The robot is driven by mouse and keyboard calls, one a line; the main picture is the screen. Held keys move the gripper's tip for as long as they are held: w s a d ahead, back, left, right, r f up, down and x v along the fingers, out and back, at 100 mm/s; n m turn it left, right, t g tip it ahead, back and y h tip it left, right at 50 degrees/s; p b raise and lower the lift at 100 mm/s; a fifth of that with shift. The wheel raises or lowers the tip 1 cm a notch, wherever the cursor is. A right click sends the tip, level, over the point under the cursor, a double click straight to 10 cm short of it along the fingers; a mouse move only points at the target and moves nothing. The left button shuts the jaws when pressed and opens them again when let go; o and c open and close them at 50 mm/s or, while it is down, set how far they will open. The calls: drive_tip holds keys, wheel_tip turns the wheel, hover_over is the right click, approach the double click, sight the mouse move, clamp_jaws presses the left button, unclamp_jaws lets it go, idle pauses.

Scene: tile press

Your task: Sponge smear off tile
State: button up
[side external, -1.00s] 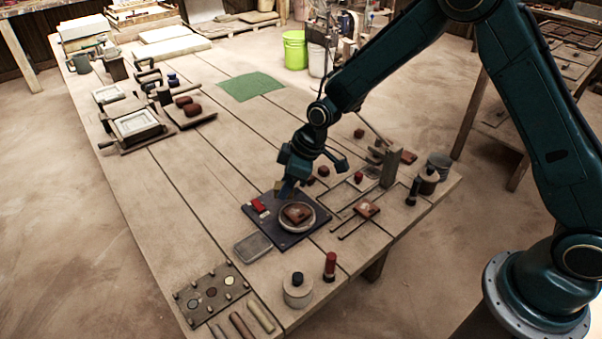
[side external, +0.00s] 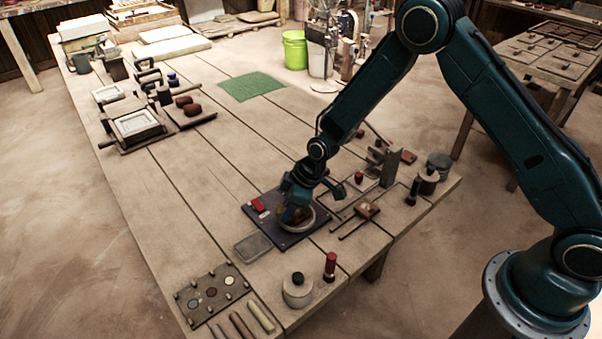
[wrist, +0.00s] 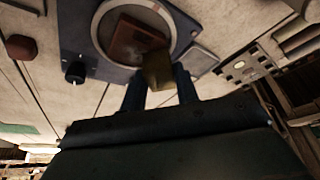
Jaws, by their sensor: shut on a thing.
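The brown square tile (wrist: 128,38) lies on a round pale plate (wrist: 101,22) set on a dark blue board (wrist: 65,12). My gripper (wrist: 161,82) is shut on a yellowish sponge (wrist: 158,72). In the wrist view the sponge overlaps the tile's near corner and the plate's rim; I cannot tell whether it touches the tile. In the side view my gripper (side external: 295,211) is low over the plate and hides most of the tile. I cannot clearly make out the smear.
A shallow grey tray (side external: 252,247) lies in front of the board. The table's middle left is clear.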

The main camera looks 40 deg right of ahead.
drive_tip(key=d, duration=0.6)
drive_tip(key=shift+a, duration=2.8)
drive_tip(key=shift+a+r, duration=0.25)
drive_tip(key=shift+r, duration=3.8)
